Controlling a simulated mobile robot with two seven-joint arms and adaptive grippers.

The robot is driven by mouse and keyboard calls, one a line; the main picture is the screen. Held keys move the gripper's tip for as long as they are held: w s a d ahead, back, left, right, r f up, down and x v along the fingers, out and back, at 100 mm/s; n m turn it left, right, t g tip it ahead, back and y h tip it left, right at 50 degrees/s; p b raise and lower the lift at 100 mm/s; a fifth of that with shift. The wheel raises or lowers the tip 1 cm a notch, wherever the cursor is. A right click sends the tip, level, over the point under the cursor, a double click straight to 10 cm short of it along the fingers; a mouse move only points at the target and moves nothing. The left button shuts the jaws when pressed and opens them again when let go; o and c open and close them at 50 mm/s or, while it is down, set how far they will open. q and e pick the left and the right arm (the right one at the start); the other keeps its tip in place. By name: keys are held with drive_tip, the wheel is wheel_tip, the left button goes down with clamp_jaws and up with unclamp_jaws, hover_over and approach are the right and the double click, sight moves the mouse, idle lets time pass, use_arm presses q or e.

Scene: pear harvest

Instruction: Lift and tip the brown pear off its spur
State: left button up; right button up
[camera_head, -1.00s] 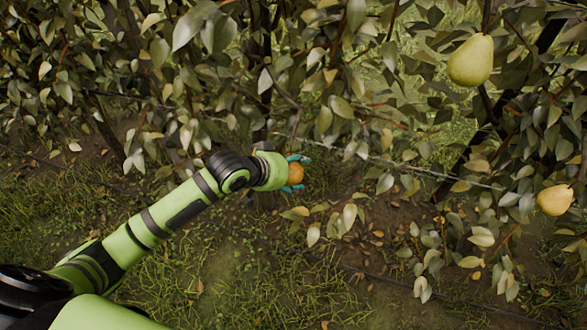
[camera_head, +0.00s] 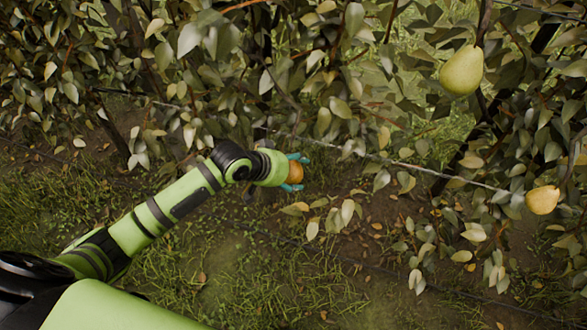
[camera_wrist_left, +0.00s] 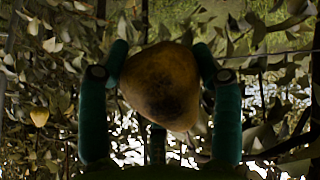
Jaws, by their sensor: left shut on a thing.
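The brown pear (camera_head: 295,173) shows as an orange-brown shape at the end of my left arm in the head view. My left gripper (camera_head: 298,171) has teal fingers closed around it. In the left wrist view the brown pear (camera_wrist_left: 160,84) fills the middle, dark and mottled. The fingers of my left gripper (camera_wrist_left: 160,75) press on it from both sides, with another finger below. The pear's spur and stem are hidden, so I cannot tell whether it is still attached. My right gripper is not in view.
A green-yellow pear (camera_head: 462,70) hangs at the upper right, and a yellow pear (camera_head: 542,200) hangs at the right edge. Leafy branches surround the gripper. A thin wire (camera_head: 430,172) runs across behind it. The grass (camera_head: 270,270) below is open.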

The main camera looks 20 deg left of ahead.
use_arm(q)
drive_tip(key=shift+s+r+g+p, duration=0.25)
drive_tip(key=shift+g+p, duration=0.15)
drive_tip(key=shift+p, duration=0.65)
drive_tip(key=shift+s+d+r+p, duration=0.1)
drive_tip(key=shift+p, duration=0.2)
drive_tip(key=shift+n+g, duration=0.3)
drive_tip(key=shift+s, duration=0.1)
drive_tip(key=shift+s+d+r+g+h, duration=0.15)
drive_tip(key=shift+s+r+g+h, duration=0.15)
drive_tip(key=shift+g, duration=0.4)
drive_tip(key=shift+s+d+f, duration=0.15)
drive_tip(key=shift+s+d, duration=0.1)
drive_tip(key=shift+s, duration=0.55)
drive_tip(key=shift+s+d+f, duration=0.2)
drive_tip(key=shift+s, duration=0.6)
drive_tip(key=shift+s+d+f, duration=0.15)
drive_tip(key=shift+s+d, duration=0.1)
drive_tip(key=shift+s, duration=0.55)
